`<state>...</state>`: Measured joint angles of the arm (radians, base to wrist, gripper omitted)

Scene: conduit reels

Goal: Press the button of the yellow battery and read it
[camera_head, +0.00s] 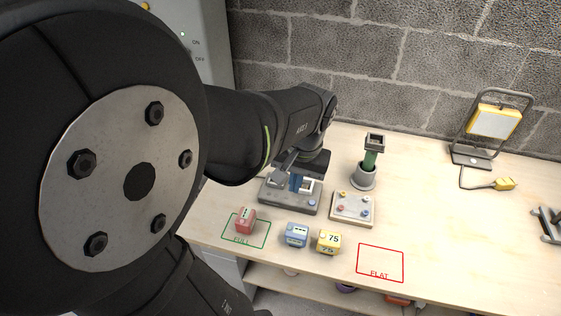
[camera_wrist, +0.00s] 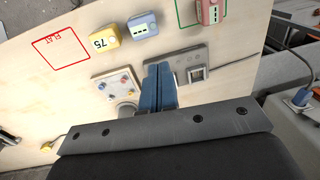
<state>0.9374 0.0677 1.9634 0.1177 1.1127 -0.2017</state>
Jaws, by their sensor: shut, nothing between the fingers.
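The yellow battery (camera_head: 328,242) stands near the table's front, between the blue battery and the red FLAT outline. Its display reads 75; the number also shows upside down on it in the wrist view (camera_wrist: 105,38). My gripper (camera_head: 296,184) is above the grey device at the back, away from the yellow battery. Its blue fingers (camera_wrist: 160,70) are shut together with nothing between them. The blue battery (camera_head: 296,235) stands just left of the yellow one, with dashes on its display. The red battery (camera_head: 245,220) stands in the green FULL outline.
The red FLAT outline (camera_head: 381,263) is empty. A grey device (camera_head: 283,203) and a small panel with coloured knobs (camera_head: 352,209) sit behind the batteries. A grey cup holding a green post (camera_head: 365,178) stands behind the panel. A work lamp (camera_head: 494,122) stands at back right.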

